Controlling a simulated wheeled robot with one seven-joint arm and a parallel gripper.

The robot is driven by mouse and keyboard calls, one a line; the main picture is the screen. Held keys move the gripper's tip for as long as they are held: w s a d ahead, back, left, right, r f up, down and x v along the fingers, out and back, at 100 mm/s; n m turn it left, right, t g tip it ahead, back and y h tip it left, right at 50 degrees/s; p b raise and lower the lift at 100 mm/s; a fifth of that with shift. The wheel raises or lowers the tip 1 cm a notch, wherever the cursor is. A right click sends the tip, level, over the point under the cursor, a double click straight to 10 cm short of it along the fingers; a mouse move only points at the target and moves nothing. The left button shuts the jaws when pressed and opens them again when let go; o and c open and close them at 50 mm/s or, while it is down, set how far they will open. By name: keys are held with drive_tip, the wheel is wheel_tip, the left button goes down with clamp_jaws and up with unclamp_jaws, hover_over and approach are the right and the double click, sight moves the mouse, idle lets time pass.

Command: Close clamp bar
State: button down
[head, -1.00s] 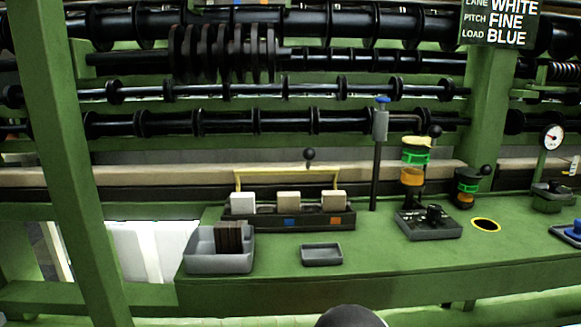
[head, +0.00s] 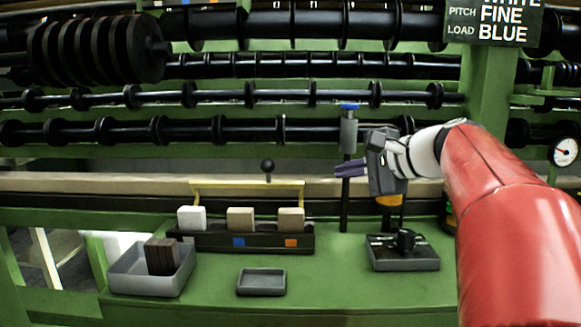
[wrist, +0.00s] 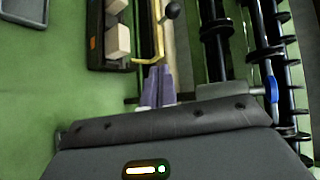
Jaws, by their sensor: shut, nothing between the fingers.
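The yellow clamp bar (head: 245,184) stands raised along the back of a dark rack (head: 212,243), with a black ball knob (head: 268,166) above its middle. One white block (head: 192,218) and two tan blocks (head: 240,219) sit in the rack in front of the bar. My gripper (head: 338,170) is shut and empty, to the right of the bar's right end and apart from it in the head view. In the wrist view, the purple fingertips (wrist: 160,70) are together, just below the bar's bent end (wrist: 150,60). The gap in depth is unclear.
A grey post with a blue top (head: 348,130) stands right behind my gripper. A black fixture (head: 402,253) is to the right. A grey bin with dark blocks (head: 125,280) and a small empty tray (head: 262,282) lie in front. Spool shafts run across the back.

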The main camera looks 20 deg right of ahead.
sight(281, 184)
drive_tip(key=shift+m+t, duration=0.4)
drive_tip(key=shift+t, duration=0.1)
drive_tip(key=x, duration=0.6)
drive_tip(key=r+p+x, duration=0.1)
drive_tip(key=x, duration=0.5)
drive_tip(key=r+x, duration=0.1)
drive_tip(key=x, duration=0.5)
drive_tip(key=shift+w+a+r+p, duration=0.25)
drive_tip(key=shift+w+p, duration=0.05)
drive_tip(key=shift+p, duration=0.05)
drive_tip(key=shift+s+a+r, duration=0.15)
drive_tip(key=shift+s+a, duration=0.2)
drive_tip(key=shift+a, duration=0.05)
